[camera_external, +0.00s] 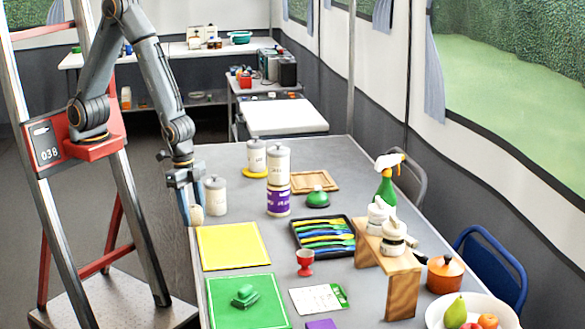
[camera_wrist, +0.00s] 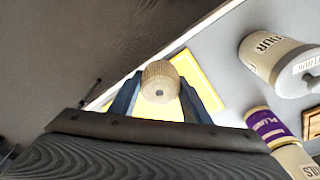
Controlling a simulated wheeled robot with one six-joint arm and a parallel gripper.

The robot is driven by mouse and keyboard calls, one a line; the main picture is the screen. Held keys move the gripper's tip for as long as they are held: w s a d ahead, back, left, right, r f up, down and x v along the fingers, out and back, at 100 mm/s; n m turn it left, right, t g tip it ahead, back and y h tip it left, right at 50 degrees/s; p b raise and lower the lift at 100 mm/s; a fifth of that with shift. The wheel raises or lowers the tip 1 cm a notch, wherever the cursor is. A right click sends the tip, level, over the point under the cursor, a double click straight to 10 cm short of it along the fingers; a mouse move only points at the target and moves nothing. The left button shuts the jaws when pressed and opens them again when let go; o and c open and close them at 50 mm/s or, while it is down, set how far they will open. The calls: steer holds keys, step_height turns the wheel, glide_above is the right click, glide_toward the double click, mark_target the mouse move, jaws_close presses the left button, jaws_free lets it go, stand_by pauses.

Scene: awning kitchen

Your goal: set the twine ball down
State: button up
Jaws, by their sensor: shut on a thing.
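The twine ball (camera_wrist: 160,82) is tan and wound, with a small dark spot at its middle. In the wrist view it sits between the two dark fingers of my gripper (camera_wrist: 161,92), which is shut on it. In the external view my gripper (camera_external: 191,208) points down at the table's left edge, and the twine ball (camera_external: 197,215) shows low between its fingertips. I cannot tell whether the ball touches the table (camera_external: 230,205). A yellow mat (camera_external: 232,247) lies just in front of it, and shows behind the ball in the wrist view (camera_wrist: 205,75).
A white canister (camera_external: 215,197) stands close to the right of my gripper. More canisters (camera_external: 278,165) stand farther right, one on a purple-labelled tin (camera_external: 278,200). A cutlery tray (camera_external: 323,236) and wooden stand (camera_external: 402,285) lie right.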

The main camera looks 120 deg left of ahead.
mark_target(191, 207)
steer(key=shift+s+r+p, duration=0.3)
steer(key=shift+r+p, duration=0.5)
steer(key=shift+p, duration=1.25)
steer(key=shift+s+r+p, duration=0.3)
steer(key=shift+r+p, duration=0.5)
steer(key=shift+p, duration=1.2)
steer(key=r+p, duration=0.1)
steer(key=p, duration=0.2)
steer(key=s+p, duration=0.1)
steer(key=p, duration=0.2)
steer(key=shift+s+r+p, duration=0.15)
steer(key=shift+r+p, duration=0.15)
steer(key=shift+r, duration=0.05)
steer(key=shift+f, duration=0.15)
step_height(191, 207, down, 5)
steer(key=b, duration=0.5)
